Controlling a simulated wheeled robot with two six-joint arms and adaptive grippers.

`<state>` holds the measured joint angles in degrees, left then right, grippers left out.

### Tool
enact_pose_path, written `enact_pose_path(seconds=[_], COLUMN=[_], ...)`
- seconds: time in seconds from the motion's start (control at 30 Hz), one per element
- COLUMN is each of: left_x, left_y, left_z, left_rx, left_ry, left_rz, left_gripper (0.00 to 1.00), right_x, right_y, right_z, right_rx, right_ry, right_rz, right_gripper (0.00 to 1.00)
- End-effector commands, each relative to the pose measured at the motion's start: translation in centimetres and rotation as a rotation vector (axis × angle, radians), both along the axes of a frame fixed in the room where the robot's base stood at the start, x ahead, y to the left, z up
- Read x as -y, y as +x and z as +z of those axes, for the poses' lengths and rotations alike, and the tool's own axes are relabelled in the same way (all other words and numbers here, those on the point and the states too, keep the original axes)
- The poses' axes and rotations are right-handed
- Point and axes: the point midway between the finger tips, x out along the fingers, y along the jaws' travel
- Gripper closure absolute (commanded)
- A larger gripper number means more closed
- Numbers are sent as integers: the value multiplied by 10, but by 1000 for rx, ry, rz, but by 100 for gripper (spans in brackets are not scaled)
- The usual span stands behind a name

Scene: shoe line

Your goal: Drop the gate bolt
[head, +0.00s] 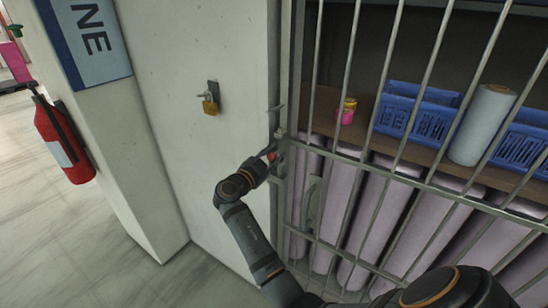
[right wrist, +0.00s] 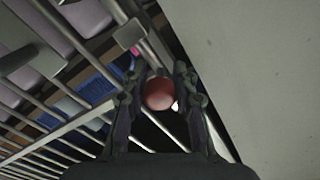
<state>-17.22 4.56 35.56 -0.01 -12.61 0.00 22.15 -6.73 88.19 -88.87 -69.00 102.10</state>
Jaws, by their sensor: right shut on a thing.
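The barred metal gate (head: 352,152) fills the right of the head view and stands against the pale wall post. The gate bolt's red knob (head: 272,156) shows at the gate's left edge, partly hidden by my right gripper (head: 270,154). In the right wrist view the round red knob (right wrist: 160,94) sits between the two fingers of my right gripper (right wrist: 158,92), which is shut on it. A grey metal rod and bracket (right wrist: 132,34) show just beyond the knob. My left gripper is in neither view.
A brass padlock (head: 210,106) hangs on the wall left of the gate. A fire extinguisher (head: 62,140) is mounted at the far left. Behind the bars are blue baskets (head: 416,112), a pale roll (head: 482,124) and tall lilac rolls (head: 378,208). A gate handle (head: 311,202) is below the bolt.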

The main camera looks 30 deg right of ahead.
Motion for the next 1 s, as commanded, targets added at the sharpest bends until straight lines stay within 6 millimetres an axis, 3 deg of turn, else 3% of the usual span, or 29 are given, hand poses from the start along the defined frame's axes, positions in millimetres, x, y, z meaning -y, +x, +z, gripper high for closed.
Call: enact_pose_path(seconds=[0.07, 0.1, 0.17, 0.47, 0.57, 0.8, 1.0], left_x=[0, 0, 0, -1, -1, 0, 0], left_y=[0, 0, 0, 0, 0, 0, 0], left_z=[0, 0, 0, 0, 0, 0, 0], left_rx=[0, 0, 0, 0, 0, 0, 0], left_ry=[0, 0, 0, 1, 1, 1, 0], left_rz=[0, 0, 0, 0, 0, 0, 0], left_gripper=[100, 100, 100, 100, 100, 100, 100], right_x=[-1, -1, -1, 0, 0, 0, 0], right_y=[-1, -1, -1, 0, 0, 0, 0], right_z=[-6, -6, -6, -1, 12, 65, 92], right_rx=[-4, -5, -5, -3, 0, 1, -2], right_ry=[11, 12, 11, 7, 8, 10, 9], right_rz=[-2, -1, -2, -1, -1, -2, -1], right_gripper=[100, 71, 64, 64, 64, 64, 64])
